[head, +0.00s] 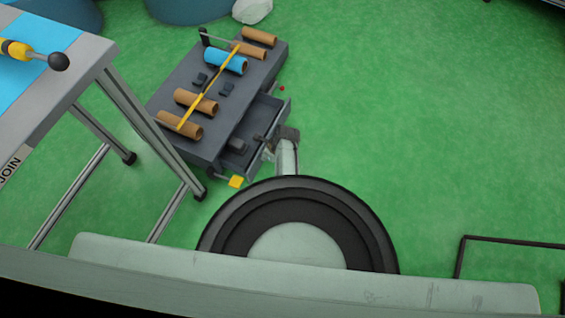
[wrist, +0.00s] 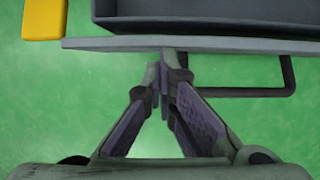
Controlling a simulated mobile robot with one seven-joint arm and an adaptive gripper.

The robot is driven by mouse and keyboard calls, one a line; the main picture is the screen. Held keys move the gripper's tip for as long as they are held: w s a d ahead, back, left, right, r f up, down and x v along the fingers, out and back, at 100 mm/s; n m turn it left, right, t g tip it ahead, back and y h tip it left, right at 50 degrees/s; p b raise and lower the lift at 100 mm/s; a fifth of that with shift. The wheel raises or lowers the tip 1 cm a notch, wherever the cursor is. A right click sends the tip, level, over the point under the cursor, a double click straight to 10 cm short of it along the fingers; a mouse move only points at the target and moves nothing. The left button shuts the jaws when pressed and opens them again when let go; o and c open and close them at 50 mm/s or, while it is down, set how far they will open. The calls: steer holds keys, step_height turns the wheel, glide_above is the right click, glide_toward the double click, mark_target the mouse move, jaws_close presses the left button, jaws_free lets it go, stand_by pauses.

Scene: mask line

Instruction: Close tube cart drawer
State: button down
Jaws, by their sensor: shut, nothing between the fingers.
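The dark grey tube cart (head: 190,118) stands left of centre in the head view, with brown and blue cardboard tubes on its top. Its drawer (head: 262,112) is pulled out on the right side of the cart. In the wrist view the drawer front (wrist: 100,43) crosses the top as a grey edge, with the drawer's dark interior behind it and a dark bar handle (wrist: 288,80) on the right. My gripper (head: 272,138) is shut and empty at the drawer front. In the wrist view its fingertips (wrist: 164,62) meet near that edge, left of the handle; contact is unclear.
A yellow block (head: 236,182) sits low at the cart's near corner; it also shows in the wrist view (wrist: 43,20). A metal-legged table (head: 85,65) stands close on the left. A dark frame (head: 505,241) lies at lower right. The green floor right of the cart is clear.

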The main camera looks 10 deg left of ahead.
steer(key=w+a+b, duration=0.2)
steer(key=w+a, duration=0.2)
steer(key=a, duration=0.8)
steer(key=shift+a+b, duration=0.35)
steer(key=shift+b, duration=0.05)
steer(key=shift+w, duration=0.1)
